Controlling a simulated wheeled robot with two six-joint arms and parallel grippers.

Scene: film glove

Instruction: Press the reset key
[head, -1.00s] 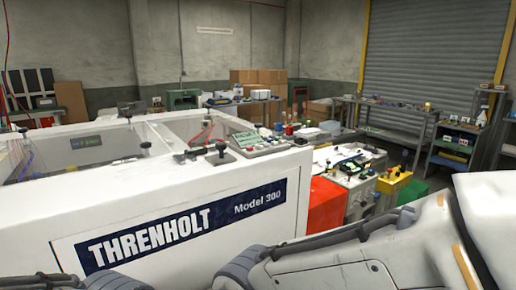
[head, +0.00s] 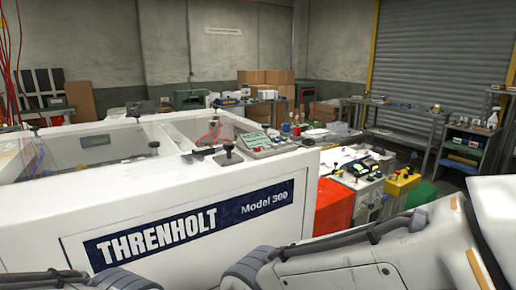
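A large white machine (head: 110,198) marked "THRENHOLT Model 300" fills the left and middle of the head view. On its right end sits a small control panel (head: 268,151) with a greenish display (head: 252,139) and small keys or knobs. The keys are too small to tell which is the reset key. A second small display (head: 95,141) shows on an inner wall at the left. Neither of my grippers is in view; only parts of my own arms show along the bottom edge.
Right of the machine stand a red bin (head: 334,205), a cluttered bench with equipment, a yellow box (head: 401,187) and a green box (head: 421,194). Black knobs stick up from the machine's top edge. Shelves (head: 465,148) stand by the roller shutter (head: 440,60).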

